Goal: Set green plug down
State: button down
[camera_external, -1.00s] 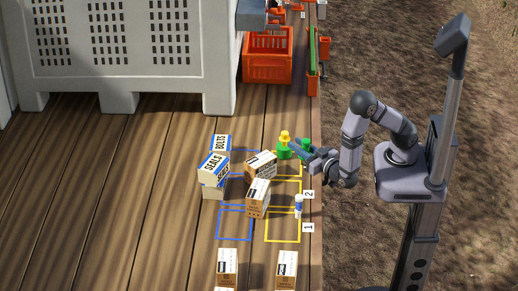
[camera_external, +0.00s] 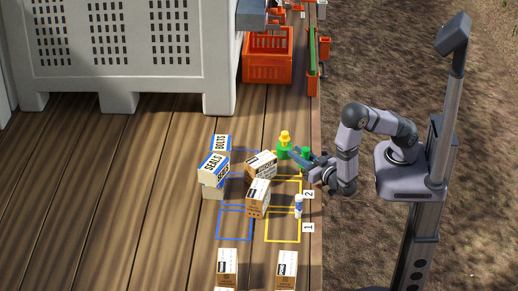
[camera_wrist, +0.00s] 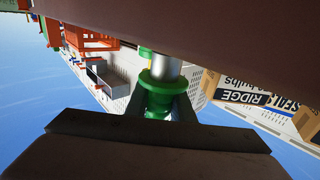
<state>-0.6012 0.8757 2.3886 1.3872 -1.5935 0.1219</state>
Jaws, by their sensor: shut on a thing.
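The green plug (camera_wrist: 158,88) lies between the two jaws of my gripper (camera_wrist: 160,95) in the wrist view, with a silver shaft beside its green flange. My gripper is shut on it. In the external view my gripper (camera_external: 297,155) is near the right edge of the wooden deck, with the green plug (camera_external: 306,152) at its fingers, partly covered. A green piece with a yellow top (camera_external: 284,147) stands just left of the fingers. The gap between the plug and the deck cannot be judged.
Cartons (camera_external: 258,198) stand just below and left of my gripper, near yellow and blue outlines. A SEALS box (camera_external: 213,167) stands further left. A small white-and-blue bottle (camera_external: 299,206) stands below the gripper. An orange crate (camera_external: 267,69) is at the back. Open deck lies left.

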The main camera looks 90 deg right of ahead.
jog(key=c, duration=1.5)
grip_release()
jog(key=shift+f, duration=0.1)
jog(key=shift+c, duration=0.2)
jog(key=shift+r, duration=0.2)
jog(key=shift+s+a+f, duration=0.15)
jog(key=shift+a, duration=0.1)
jog(key=b+v, duration=0.4)
jog(key=v, duration=0.5)
jog(key=shift+s+a, duration=0.1)
jog(key=shift+b+v, duration=0.3)
jog(key=shift+v, duration=0.8)
